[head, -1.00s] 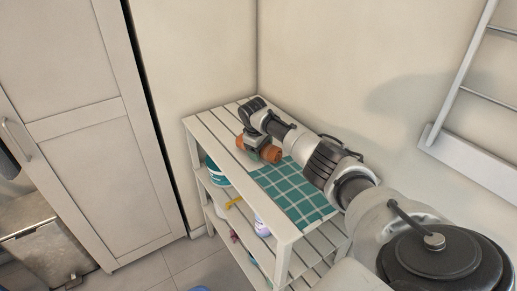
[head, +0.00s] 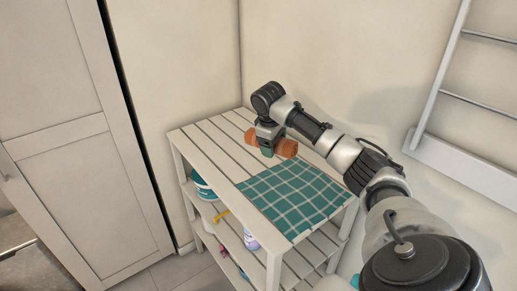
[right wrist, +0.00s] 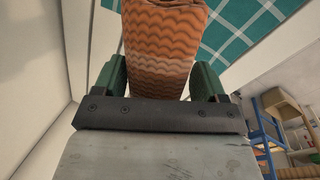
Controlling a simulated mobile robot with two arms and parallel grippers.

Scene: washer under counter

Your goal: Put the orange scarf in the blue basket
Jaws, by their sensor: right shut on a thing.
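The orange scarf (head: 284,147) is a rolled bundle with a wavy pattern. My right gripper (head: 266,149) is shut on it over the white slatted shelf; the head view does not clearly show the gap below. In the right wrist view the scarf (right wrist: 165,45) sits between the two green fingers of my right gripper (right wrist: 160,80). My left gripper is not in view. I cannot make out the blue basket for sure in either view.
The white shelf unit (head: 205,150) has a teal checked cloth (head: 293,200) on top. A teal tub (head: 203,187) and small bottles stand on lower levels. A tall cabinet (head: 95,160) is at left, a wall rack (head: 460,160) at right. A blue frame (right wrist: 270,105) shows in the wrist view.

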